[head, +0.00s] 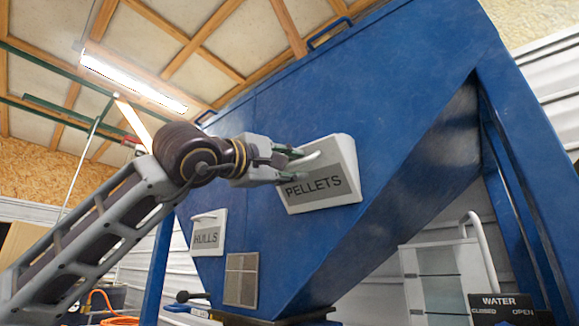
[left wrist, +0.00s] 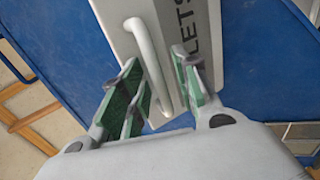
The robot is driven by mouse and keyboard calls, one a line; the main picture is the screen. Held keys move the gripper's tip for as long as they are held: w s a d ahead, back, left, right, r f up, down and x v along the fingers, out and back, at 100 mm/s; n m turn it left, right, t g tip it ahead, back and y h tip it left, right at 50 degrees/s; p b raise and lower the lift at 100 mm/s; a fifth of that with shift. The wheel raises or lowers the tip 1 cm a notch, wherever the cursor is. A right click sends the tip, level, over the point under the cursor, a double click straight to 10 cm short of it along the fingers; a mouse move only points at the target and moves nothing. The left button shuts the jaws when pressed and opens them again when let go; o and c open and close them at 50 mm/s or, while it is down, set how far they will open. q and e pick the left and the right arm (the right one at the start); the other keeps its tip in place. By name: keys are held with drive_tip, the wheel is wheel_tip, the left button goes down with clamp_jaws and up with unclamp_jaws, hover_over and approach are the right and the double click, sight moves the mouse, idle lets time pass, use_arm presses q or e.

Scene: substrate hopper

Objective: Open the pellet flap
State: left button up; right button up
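The pellet flap (head: 335,171) is a pale panel lettered PELLETS on the blue hopper's sloping face (head: 400,95). It appears to lie against the hopper. Its white bar handle (head: 304,160) is partly hidden by my left gripper (head: 284,164) in the head view. In the left wrist view, the flap (left wrist: 197,20) is close ahead and the curved handle (left wrist: 150,62) runs into the gap between the green-padded fingers of my left gripper (left wrist: 160,88). The fingers are apart, with a visible gap on each side of the handle. My right gripper is not in view.
A smaller HULLS flap (head: 207,236) sits lower left on the hopper. A vented plate (head: 241,280) is below it to the right. A WATER sign (head: 500,301) and a clear-fronted tank (head: 440,280) stand at lower right. The space in front of the flap's right side is clear.

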use_arm(q)
drive_tip(key=v, duration=1.2)
idle(0.4)
